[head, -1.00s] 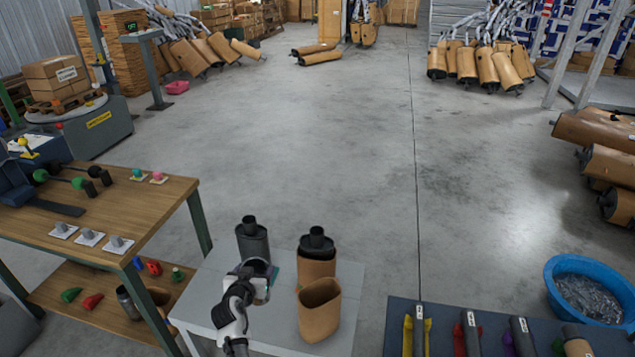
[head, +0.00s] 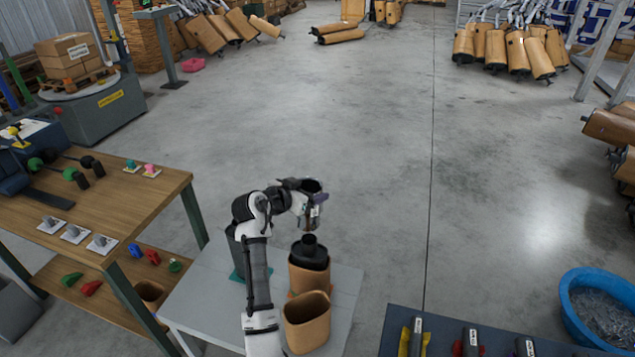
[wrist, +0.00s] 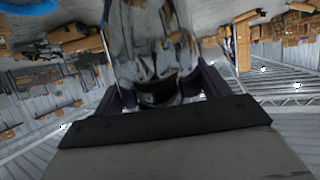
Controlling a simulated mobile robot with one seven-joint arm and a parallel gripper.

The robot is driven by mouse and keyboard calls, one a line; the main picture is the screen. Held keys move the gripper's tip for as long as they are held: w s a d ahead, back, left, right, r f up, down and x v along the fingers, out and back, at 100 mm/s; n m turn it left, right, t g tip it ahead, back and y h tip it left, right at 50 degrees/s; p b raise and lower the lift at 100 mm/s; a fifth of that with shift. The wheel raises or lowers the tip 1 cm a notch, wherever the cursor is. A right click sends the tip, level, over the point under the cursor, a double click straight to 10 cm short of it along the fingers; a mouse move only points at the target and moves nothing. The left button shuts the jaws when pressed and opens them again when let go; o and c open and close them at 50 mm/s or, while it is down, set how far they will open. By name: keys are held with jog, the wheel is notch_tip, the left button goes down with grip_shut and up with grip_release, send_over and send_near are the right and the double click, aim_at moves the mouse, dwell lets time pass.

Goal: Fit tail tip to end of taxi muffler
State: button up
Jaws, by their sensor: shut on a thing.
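My gripper (head: 314,208) is shut on a shiny metal tail tip (head: 311,189), a short tube with a dark open top. The tip fills the upper middle of the wrist view (wrist: 152,45), between the dark fingers. In the head view, the tip appears above a black muffler (head: 309,258) in a cardboard sleeve, apart from its upright black end pipe (head: 308,242). A second, dark grey muffler (head: 236,250) stands to the left on the grey table, mostly hidden by my arm. I cannot tell which one is the taxi muffler.
An open, empty-looking cardboard sleeve (head: 307,320) stands at the front of the grey table (head: 343,310). A wooden bench (head: 150,200) with small parts is at left. A dark rack (head: 400,320) and blue tub (head: 570,300) are at right. Floor beyond is open.

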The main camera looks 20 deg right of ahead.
jog(key=shift+w+d, duration=0.15)
jog(key=shift+f+b, duration=1.55)
jog(key=shift+f, duration=1.4)
jog(key=shift+b, duration=0.35)
jog(key=shift+f+b, duration=1.95)
jog(key=shift+f, duration=0.4)
jog(key=o, duration=1.1)
jog(key=shift+c, duration=0.2)
jog(key=shift+a, duration=0.25)
